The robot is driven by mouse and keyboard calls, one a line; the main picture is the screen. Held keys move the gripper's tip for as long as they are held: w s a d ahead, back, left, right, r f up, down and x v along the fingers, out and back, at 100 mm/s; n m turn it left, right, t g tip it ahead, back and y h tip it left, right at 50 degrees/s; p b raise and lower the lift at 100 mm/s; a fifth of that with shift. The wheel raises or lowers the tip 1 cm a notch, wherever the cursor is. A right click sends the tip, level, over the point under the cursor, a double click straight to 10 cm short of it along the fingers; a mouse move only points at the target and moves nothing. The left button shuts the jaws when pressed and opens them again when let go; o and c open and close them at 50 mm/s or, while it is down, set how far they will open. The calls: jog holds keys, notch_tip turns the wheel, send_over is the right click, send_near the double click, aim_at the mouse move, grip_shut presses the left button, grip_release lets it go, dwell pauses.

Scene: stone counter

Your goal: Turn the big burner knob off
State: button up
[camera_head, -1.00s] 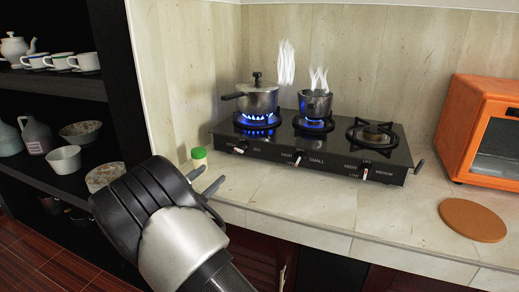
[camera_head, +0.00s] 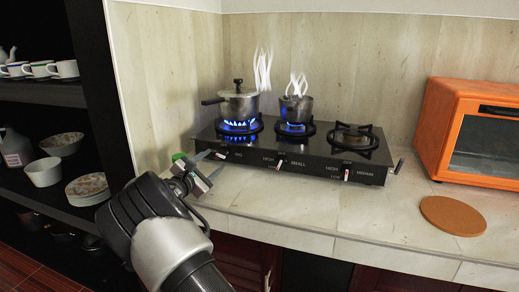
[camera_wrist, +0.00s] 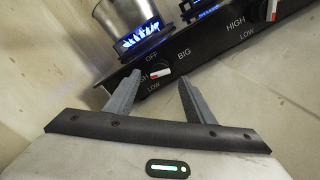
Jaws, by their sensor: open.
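The black gas stove (camera_head: 313,158) stands on the counter with knobs along its front face. The big burner knob (camera_wrist: 159,70), labelled BIG, shows in the wrist view just beyond and between my fingertips; its white and red pointer is turned away from the OFF mark. The same knob (camera_head: 221,155) shows in the head view close to my fingertips. My gripper (camera_head: 206,169) is open and empty in front of the stove's left end; its two fingers (camera_wrist: 157,88) are apart in the wrist view. The big burner (camera_head: 240,125) at the left burns blue under a lidded pot (camera_head: 239,105).
A steaming small pot (camera_head: 296,108) sits on the lit middle burner. The right burner (camera_head: 355,138) is bare with no flame visible. An orange oven (camera_head: 440,125) and a round brown board (camera_head: 453,215) are at the right.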

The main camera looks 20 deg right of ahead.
aim_at(221, 152)
jog(key=x, duration=0.3)
jog(key=shift+w+d+f, duration=0.1)
jog(key=shift+w+d, duration=0.2)
jog(key=shift+w+d+r+n+p, duration=0.2)
jog(key=shift+w+r+n+p, duration=0.1)
jog(key=shift+r+p, duration=0.4)
jog(key=n+p, duration=0.4)
jog(key=p, duration=0.1)
jog(key=shift+f+h, duration=0.15)
jog(key=shift+h, duration=0.15)
jog(key=shift+s+a+f+n+p, duration=0.15)
jog(key=shift+s+a+f+n, duration=0.1)
jog(key=shift+s+a+n, duration=0.15)
jog(key=shift+s+a+f+n+p, duration=0.15)
jog(key=shift+s+a+f+n, duration=0.15)
jog(key=shift+s+a, duration=0.2)
jog(key=p+v, duration=0.1)
jog(key=v, duration=1.4)
jog(key=shift+s+r+p, duration=0.1)
jog(key=shift+s+p, duration=0.05)
jog(key=shift+p, duration=0.2)
jog(key=s+d+r+m+g+y+p, duration=0.2)
jog(key=s+d+r+m+g+p, duration=0.5)
jog(key=s+d+r+m, duration=0.7)
jog(key=shift+s+d+r+g+p, duration=0.35)
jog(key=shift+s+d+r+g, duration=0.95)
jog(key=shift+d, duration=0.6)
jog(key=shift+w+f, duration=0.15)
jog(key=shift+f, duration=0.05)
